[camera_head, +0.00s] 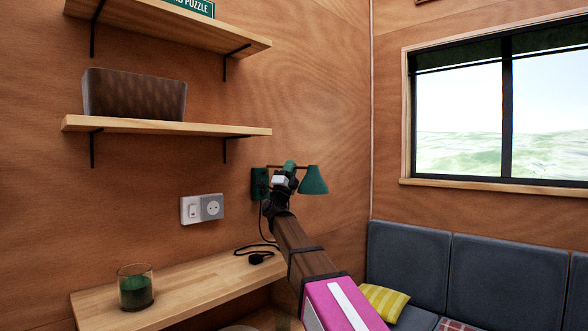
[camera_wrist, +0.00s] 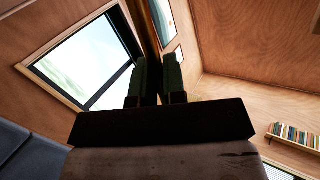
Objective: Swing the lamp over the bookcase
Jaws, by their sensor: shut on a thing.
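The lamp (camera_head: 315,181) is a wall lamp with a green cone shade, a thin bar and a green wall mount (camera_head: 258,184). Its shade hangs to the right of the mount. My gripper (camera_head: 289,167) is at the bar, between mount and shade, and is shut on the lamp. In the wrist view the two dark fingers (camera_wrist: 158,80) stand close together; the lamp cannot be made out there. A row of books (camera_wrist: 297,133) shows at the lower right of the wrist view, perhaps on the bookcase, whose body is not clearly visible.
Two wall shelves (camera_head: 165,125) are at the upper left, the lower with a dark basket (camera_head: 135,95). A wooden desk (camera_head: 190,288) below holds a green glass (camera_head: 136,288). A socket (camera_head: 202,209) is on the wall. A grey cushioned bench (camera_head: 505,280) stands under the window (camera_head: 500,110).

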